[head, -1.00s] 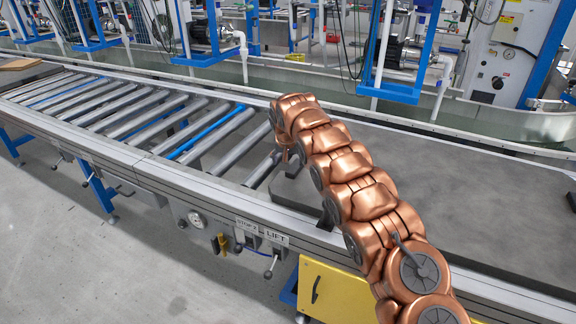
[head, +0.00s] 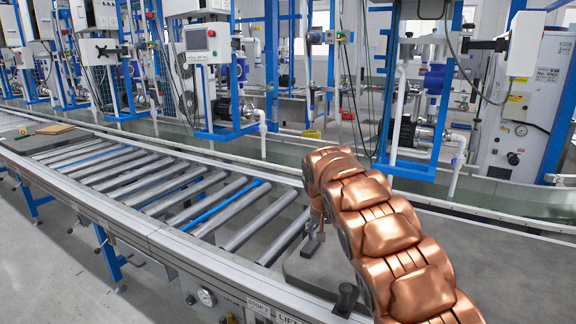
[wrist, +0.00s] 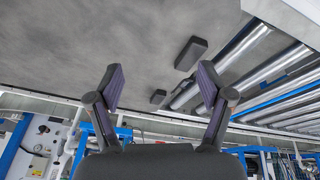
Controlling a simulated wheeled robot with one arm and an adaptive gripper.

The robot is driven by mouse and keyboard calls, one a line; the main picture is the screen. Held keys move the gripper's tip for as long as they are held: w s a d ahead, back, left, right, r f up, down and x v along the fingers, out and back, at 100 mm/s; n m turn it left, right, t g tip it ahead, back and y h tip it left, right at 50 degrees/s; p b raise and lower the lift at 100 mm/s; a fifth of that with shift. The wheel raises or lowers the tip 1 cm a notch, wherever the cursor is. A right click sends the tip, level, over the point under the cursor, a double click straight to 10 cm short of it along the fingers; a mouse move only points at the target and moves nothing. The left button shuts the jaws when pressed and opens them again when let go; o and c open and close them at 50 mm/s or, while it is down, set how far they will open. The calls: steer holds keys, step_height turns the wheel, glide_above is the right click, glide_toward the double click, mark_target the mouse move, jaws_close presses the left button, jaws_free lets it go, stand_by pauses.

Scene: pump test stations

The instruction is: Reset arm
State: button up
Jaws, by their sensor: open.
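My arm, copper-coloured and made of several links, rises from the lower right of the head view and bends over at its far end. My gripper (wrist: 160,85) shows in the wrist view with its two dark fingers spread apart and nothing between them. In the head view the gripper is mostly hidden behind the arm's end link. The wrist view looks across a grey flat surface (wrist: 110,45), with the fingers over it and apart from any object.
Two dark blocks (wrist: 191,53) (wrist: 158,97) stand at the edge of the grey surface. Blue-framed pump stations (head: 425,100) line the back.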

steer(key=s+d+r+g, duration=0.2)
steer(key=s+d, duration=0.2)
steer(key=s, duration=0.8)
steer(key=s+d+r+g, duration=0.15)
steer(key=s+d, duration=0.35)
steer(key=s, duration=0.6)
steer(key=s+a+f+n+g+y, duration=0.1)
steer(key=s+f, duration=0.1)
steer(key=s, duration=1.4)
steer(key=s+a+f+n+g+y, duration=0.1)
steer(key=s+f+g, duration=0.15)
steer(key=s, duration=1.35)
step_height(320, 180, up, 18)
steer(key=t+p, duration=0.1)
steer(key=p, duration=1.5)
steer(key=shift+w+a+f+t+p, duration=0.2)
steer(key=shift+f+t+p, duration=0.1)
steer(key=shift+t, duration=0.1)
